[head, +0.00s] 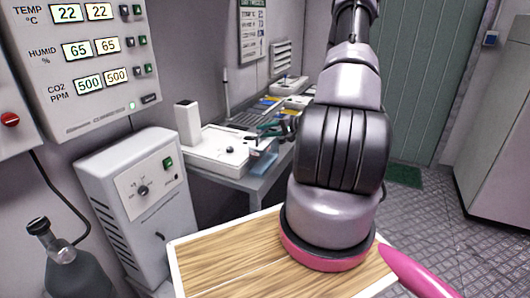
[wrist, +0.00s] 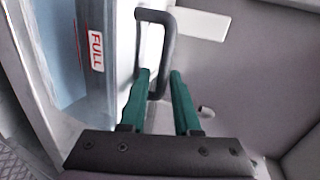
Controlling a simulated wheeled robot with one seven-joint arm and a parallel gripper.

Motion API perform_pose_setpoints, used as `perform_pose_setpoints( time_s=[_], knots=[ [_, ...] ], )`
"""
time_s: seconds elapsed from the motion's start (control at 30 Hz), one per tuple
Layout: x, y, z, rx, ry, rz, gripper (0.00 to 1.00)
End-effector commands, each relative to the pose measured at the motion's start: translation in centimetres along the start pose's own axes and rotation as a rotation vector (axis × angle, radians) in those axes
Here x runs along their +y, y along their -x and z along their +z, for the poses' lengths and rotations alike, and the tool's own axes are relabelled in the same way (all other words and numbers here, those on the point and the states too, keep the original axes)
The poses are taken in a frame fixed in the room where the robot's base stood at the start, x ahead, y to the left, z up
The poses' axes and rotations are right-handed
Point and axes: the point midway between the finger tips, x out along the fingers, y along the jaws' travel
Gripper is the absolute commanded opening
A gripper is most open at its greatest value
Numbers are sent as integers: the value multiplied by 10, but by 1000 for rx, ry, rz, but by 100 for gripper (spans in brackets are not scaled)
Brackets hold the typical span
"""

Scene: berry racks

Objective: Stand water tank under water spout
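In the wrist view a pale tank with a blue window (wrist: 55,60) and a red-and-white FULL label stands at the left, tilted in the picture. I take it to be the water tank. Its dark loop handle (wrist: 167,50) sticks out to the right. My gripper (wrist: 161,76) has its two green fingers on either side of the handle's bar. A gap shows between fingers and bar, more clearly at the left, so it looks open around the handle. I cannot make out a water spout in either view.
A wooden-topped surface with a white rim (head: 174,262) lies below my arm. A control panel (head: 85,60) and a white cabinet unit (head: 140,205) are at left, a grey bottle (head: 75,275) below. A cluttered bench (head: 250,183) stands behind. Floor (head: 440,225) is clear at right.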

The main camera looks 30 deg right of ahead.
Motion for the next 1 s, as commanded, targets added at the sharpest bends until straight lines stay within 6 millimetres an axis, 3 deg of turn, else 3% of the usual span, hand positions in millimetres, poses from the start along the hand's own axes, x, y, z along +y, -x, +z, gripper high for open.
perform_pose_setpoints(
  time_s=[0.07, 0.17, 1.0],
  knots=[
    [0, 0, 0, 0, 0, 0, 31],
    [0, 0, 0, 0, 0, 0, 0],
    [0, 1, 0, 0, 1, 1, 0]
  ],
)
